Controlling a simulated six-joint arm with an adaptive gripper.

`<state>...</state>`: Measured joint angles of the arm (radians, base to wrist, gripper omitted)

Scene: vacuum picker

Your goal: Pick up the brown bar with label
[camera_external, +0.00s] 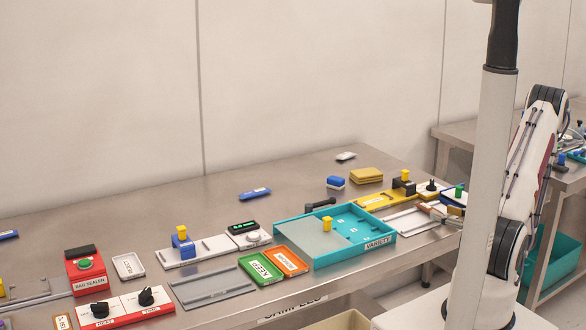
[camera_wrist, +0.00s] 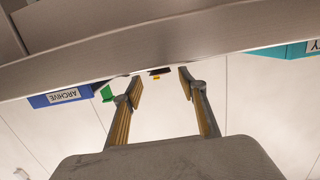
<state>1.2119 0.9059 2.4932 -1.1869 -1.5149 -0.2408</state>
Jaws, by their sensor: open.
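I cannot make out a brown bar with a label for certain in either view. A small tan piece with a white label (camera_external: 62,321) is cut off at the bottom left of the external view. My gripper (camera_wrist: 162,82) is open in the wrist view, with bare space between its two tan-padded fingers. In the external view the column hides most of my wrist, and I cannot make out the fingers clearly. Beyond the fingers, a small dark piece with yellow (camera_wrist: 160,71) shows in the wrist view, too small to tell more.
The steel table (camera_external: 130,215) holds a teal VARIETY tray (camera_external: 350,250), a yellow tray (camera_external: 375,201), green and orange labelled bins (camera_external: 262,268) and red control boxes (camera_external: 122,309). A blue ARCHIVE bin (camera_wrist: 65,96) shows in the wrist view. The table's back left is mostly clear.

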